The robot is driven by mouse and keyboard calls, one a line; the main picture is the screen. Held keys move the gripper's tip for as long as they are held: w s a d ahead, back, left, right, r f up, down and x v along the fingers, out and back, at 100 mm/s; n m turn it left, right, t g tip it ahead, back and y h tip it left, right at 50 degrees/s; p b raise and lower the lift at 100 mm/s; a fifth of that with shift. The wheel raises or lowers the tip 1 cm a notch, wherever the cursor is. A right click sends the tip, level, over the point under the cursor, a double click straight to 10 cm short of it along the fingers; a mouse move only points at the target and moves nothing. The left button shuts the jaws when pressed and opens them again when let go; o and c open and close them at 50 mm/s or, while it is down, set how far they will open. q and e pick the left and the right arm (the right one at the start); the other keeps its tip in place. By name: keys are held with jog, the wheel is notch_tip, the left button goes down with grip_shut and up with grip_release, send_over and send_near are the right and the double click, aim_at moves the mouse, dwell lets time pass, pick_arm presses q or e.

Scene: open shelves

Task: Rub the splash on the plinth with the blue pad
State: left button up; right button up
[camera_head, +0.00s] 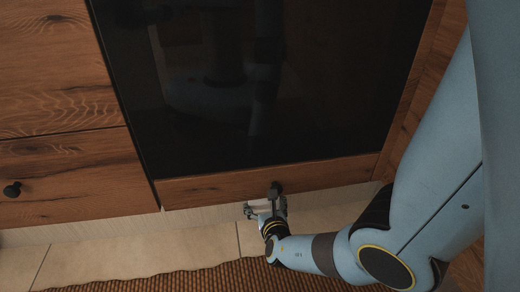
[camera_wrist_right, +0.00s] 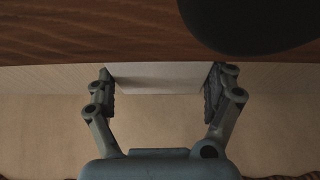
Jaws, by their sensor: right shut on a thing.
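My right gripper (camera_head: 262,209) is low at the pale plinth (camera_head: 105,227), below the wooden drawer front. In the right wrist view, its two fingers (camera_wrist_right: 160,88) are shut on the sides of a pale, flat-faced block, the pad (camera_wrist_right: 158,75), which looks whitish grey rather than blue here. The pad is in front of the plinth (camera_wrist_right: 45,80); I cannot tell whether they touch. I cannot make out a splash; the pad and gripper cover part of the plinth. My left gripper is not in view.
A dark round knob (camera_head: 275,188) juts from the drawer front (camera_head: 210,187) just above my right gripper. A black glass oven door (camera_head: 250,80) is above. Beige floor tiles (camera_head: 140,258) and a brown woven rug (camera_head: 170,283) lie in front.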

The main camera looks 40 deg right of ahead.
jog(key=shift+s+d, duration=0.5)
jog(key=shift+d, duration=0.4)
jog(key=shift+s+d, duration=0.55)
jog(key=shift+d, duration=0.3)
jog(key=shift+s+d, duration=0.5)
jog(key=shift+d, duration=0.4)
jog(key=s+d, duration=0.2)
jog(key=shift+s+d+r, duration=0.1)
jog(key=shift+d, duration=0.25)
jog(key=shift+w+a, duration=0.5)
jog(key=shift+a, duration=0.25)
jog(key=shift+w+a, duration=0.45)
jog(key=shift+a, duration=0.25)
jog(key=w+a, duration=0.4)
jog(key=a, duration=0.2)
jog(key=shift+w, duration=0.35)
jog(key=shift+a, duration=0.15)
jog(key=s+a, duration=0.3)
jog(key=s, duration=0.2)
jog(key=shift+s+a, duration=0.15)
jog(key=shift+a, duration=0.05)
